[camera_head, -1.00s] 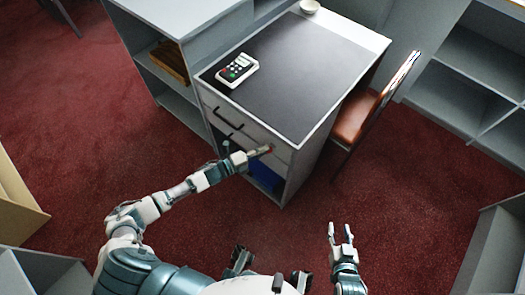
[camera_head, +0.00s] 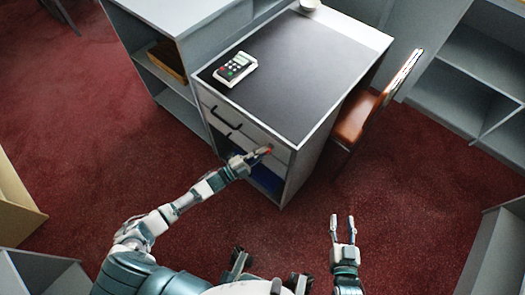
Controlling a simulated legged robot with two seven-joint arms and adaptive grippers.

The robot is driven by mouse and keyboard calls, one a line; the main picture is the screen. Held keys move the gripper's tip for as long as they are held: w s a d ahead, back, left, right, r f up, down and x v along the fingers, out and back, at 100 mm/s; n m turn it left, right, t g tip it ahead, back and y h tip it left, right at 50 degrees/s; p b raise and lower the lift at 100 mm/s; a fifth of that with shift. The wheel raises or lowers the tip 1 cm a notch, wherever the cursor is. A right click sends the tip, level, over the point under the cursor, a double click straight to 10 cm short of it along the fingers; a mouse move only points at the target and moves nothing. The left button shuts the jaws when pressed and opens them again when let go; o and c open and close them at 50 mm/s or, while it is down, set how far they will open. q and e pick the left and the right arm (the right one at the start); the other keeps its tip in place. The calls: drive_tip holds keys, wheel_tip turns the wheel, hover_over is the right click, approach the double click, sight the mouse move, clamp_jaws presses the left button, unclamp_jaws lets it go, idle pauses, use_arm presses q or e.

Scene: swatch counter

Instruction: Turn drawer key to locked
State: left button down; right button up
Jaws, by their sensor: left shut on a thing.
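The drawer (camera_head: 217,107) is the upper front of the grey counter and has a dark bar handle (camera_head: 226,118). My left gripper (camera_head: 264,152) is at the right end of the drawer front, shut on a small reddish piece, the drawer key (camera_head: 269,149). The fingers hide most of the key, and its turn angle cannot be told.
A card terminal (camera_head: 236,69) lies on the dark counter top (camera_head: 300,75); a small white bowl (camera_head: 309,4) stands at the back. An orange chair (camera_head: 354,118) stands close on the right. Open shelves (camera_head: 160,58) adjoin on the left. Red carpet is clear in front.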

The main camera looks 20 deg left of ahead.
use_arm(q)
drive_tip(key=n, duration=0.1)
drive_tip(key=n+t, duration=0.1)
drive_tip(key=n, duration=0.1)
drive_tip(key=n+t, duration=0.1)
drive_tip(key=shift+s+d+f+n+y, duration=0.2)
drive_tip(key=shift+d+f+n+y, duration=0.1)
drive_tip(key=shift+d+f, duration=0.1)
drive_tip(key=n, duration=0.2)
drive_tip(key=shift+n+t+y, duration=0.3)
drive_tip(key=shift+t, duration=0.1)
drive_tip(key=shift+n+t+y, duration=0.4)
drive_tip(key=shift+n+y, duration=0.1)
drive_tip(key=shift+n, duration=0.7)
drive_tip(key=n+t+y, duration=0.1)
drive_tip(key=n, duration=0.2)
drive_tip(key=n+y, duration=0.2)
drive_tip(key=n, duration=0.1)
drive_tip(key=shift+d+r+n+t, duration=0.1)
drive_tip(key=shift+n+t, duration=0.3)
use_arm(e)
drive_tip(key=shift+f, duration=0.2)
drive_tip(key=shift+d, duration=0.1)
